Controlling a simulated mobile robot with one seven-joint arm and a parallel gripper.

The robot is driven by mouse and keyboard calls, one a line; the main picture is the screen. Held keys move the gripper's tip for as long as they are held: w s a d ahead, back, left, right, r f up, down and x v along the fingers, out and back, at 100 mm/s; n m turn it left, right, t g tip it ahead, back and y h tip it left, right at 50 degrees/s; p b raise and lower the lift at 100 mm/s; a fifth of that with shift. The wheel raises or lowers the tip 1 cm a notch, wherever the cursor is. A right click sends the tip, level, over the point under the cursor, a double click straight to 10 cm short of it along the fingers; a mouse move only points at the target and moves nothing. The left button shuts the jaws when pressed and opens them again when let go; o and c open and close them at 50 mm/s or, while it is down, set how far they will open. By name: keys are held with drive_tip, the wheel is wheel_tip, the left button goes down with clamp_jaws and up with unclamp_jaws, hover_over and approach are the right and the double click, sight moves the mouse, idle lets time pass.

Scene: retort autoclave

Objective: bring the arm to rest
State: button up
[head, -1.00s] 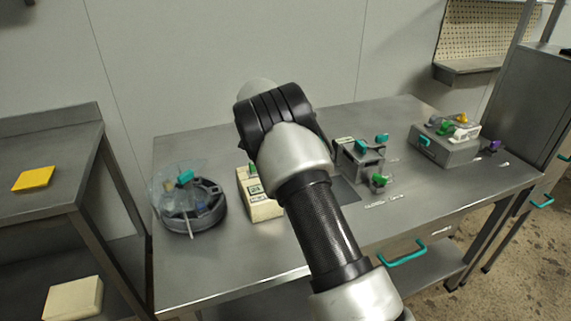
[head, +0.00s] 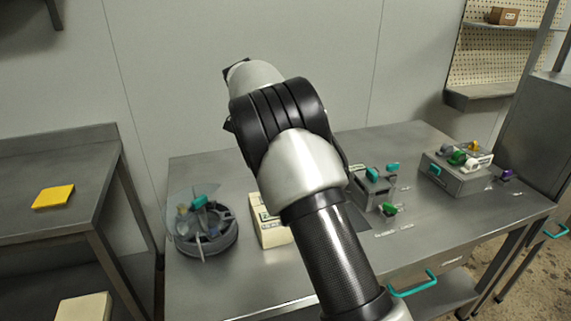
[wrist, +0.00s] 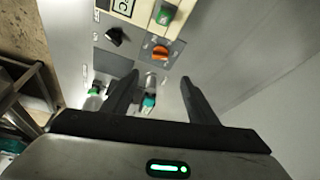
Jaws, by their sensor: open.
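My arm (head: 325,240) rises from the bottom of the head view and bends at a dark joint above the steel table. Its far end points up and away, and my gripper is hidden from the head view behind the arm. The fingers appear clear of these.
On the steel table (head: 290,288) stand a round grey device with a clear lid (head: 207,238), a cream box (head: 268,232), a small grey fixture (head: 372,187) and a grey box with coloured knobs (head: 460,178). A yellow pad (head: 54,196) lies on the left table.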

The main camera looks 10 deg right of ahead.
drive_tip(key=shift+s+a+r, duration=0.1)
drive_tip(key=shift+a+r, duration=0.05)
drive_tip(key=shift+r, duration=0.3)
drive_tip(key=s+d+r+n+t+y, duration=0.1)
drive_tip(key=s+d+r+n+y, duration=0.15)
drive_tip(key=s+r, duration=0.45)
drive_tip(key=s+d+r+n+y, duration=0.1)
drive_tip(key=s+d+r+n, duration=0.3)
drive_tip(key=s, duration=0.5)
drive_tip(key=s+f+n+t, duration=0.3)
drive_tip(key=s+n, duration=0.3)
drive_tip(key=s, duration=1.8)
wheel_tip(320, 180, up, 16)
drive_tip(key=p, duration=1.6)
drive_tip(key=shift+d+r+p, duration=0.2)
drive_tip(key=shift+p, duration=0.15)
drive_tip(key=shift+s+y, duration=0.1)
drive_tip(key=shift+y, duration=0.15)
